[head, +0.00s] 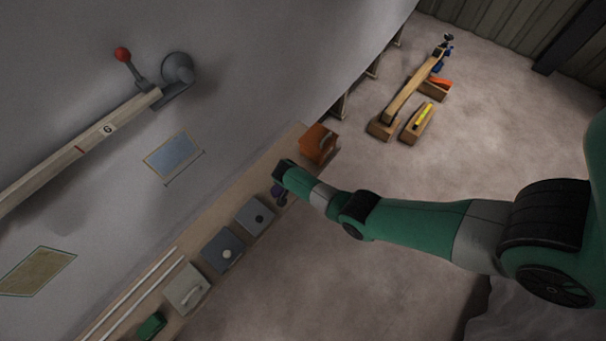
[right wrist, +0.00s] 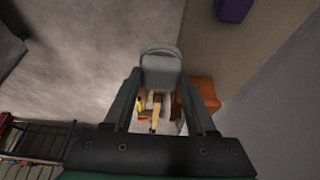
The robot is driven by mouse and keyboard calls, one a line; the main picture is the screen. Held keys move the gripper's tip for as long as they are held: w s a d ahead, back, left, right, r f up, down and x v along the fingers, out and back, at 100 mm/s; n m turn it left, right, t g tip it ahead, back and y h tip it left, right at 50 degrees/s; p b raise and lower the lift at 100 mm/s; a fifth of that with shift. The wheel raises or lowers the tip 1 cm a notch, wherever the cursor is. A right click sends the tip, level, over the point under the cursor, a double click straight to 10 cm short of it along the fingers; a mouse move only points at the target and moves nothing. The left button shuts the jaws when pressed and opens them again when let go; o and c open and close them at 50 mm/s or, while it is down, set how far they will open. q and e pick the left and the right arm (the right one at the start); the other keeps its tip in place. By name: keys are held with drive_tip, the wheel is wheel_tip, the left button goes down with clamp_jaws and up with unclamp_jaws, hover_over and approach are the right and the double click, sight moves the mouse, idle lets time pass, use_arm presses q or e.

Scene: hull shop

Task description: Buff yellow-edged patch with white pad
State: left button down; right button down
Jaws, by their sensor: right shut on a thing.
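A blue-grey patch (head: 174,158) with a thin yellowish edge is on the grey hull wall in the head view. A second, tan patch (head: 38,271) with a greenish edge is lower left. My right gripper (head: 283,174) is over the far end of the shelf, right of the blue-grey patch and apart from it. In the right wrist view it is shut on a grey round-ended thing (right wrist: 162,69); I cannot tell whether this is the white pad. A pale block with a light handle (head: 187,289) lies on the shelf. My left gripper is not in view.
The shelf holds a grey block with a white knob (head: 224,250), one with a black knob (head: 255,215), a green block (head: 152,325), an orange box (head: 318,144) and a purple thing (head: 279,197). A red-balled lever (head: 122,54) and wooden rail (head: 78,149) stand at the wall.

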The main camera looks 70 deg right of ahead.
drive_tip(key=c, duration=0.8)
unclamp_jaws()
drive_tip(key=c, duration=0.6)
drive_tip(key=shift+t, duration=0.3)
